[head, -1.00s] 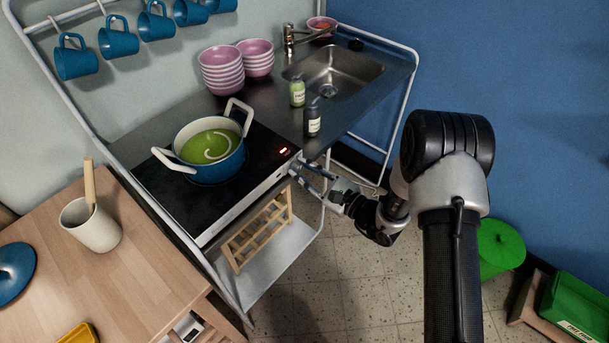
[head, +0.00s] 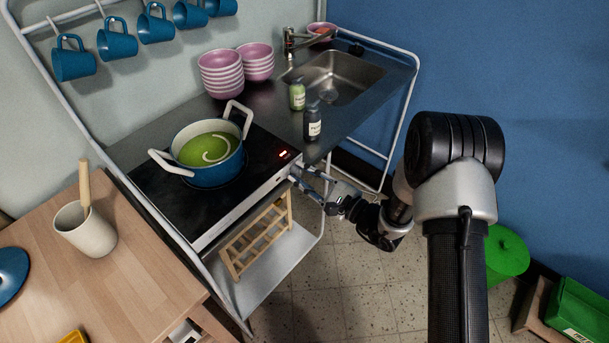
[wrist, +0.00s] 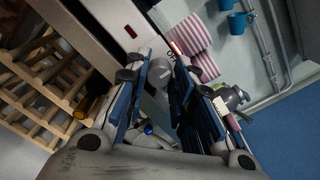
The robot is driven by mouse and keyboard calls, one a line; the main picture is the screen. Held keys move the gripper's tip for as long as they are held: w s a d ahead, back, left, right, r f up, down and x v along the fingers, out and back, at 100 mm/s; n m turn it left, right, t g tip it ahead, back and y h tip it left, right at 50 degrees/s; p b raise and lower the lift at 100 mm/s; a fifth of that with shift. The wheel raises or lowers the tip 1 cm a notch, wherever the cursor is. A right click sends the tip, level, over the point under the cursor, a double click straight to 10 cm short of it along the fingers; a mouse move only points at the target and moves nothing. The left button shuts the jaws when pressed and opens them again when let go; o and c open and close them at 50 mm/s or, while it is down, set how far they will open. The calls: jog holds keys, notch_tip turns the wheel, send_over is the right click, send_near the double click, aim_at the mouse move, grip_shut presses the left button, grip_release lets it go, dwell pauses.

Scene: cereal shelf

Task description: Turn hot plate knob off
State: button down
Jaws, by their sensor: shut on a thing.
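The hot plate (head: 170,212) is a black slab with a white front edge, and a red light (head: 284,155) glows near its right corner. My gripper (head: 297,172) is at the right end of that front edge, with its two blue fingers reaching to the panel. In the wrist view my gripper (wrist: 160,82) has its fingers on either side of a grey round piece (wrist: 160,72), which appears to be the knob. The fingers are shut on it. In the head view the knob is hidden by the fingers, and its angle cannot be told.
A blue pot (head: 212,170) of green soup stands on the hot plate. A dark bottle (head: 314,124) and a green bottle (head: 297,95) stand on the counter behind my gripper. A wooden rack (head: 258,238) sits on the shelf below. The floor (head: 350,280) in front is clear.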

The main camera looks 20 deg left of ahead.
jog(key=c, duration=1.4)
grip_release()
jog(key=shift+o, duration=0.2)
jog(key=shift+d, duration=0.1)
jog(key=v, duration=1.2)
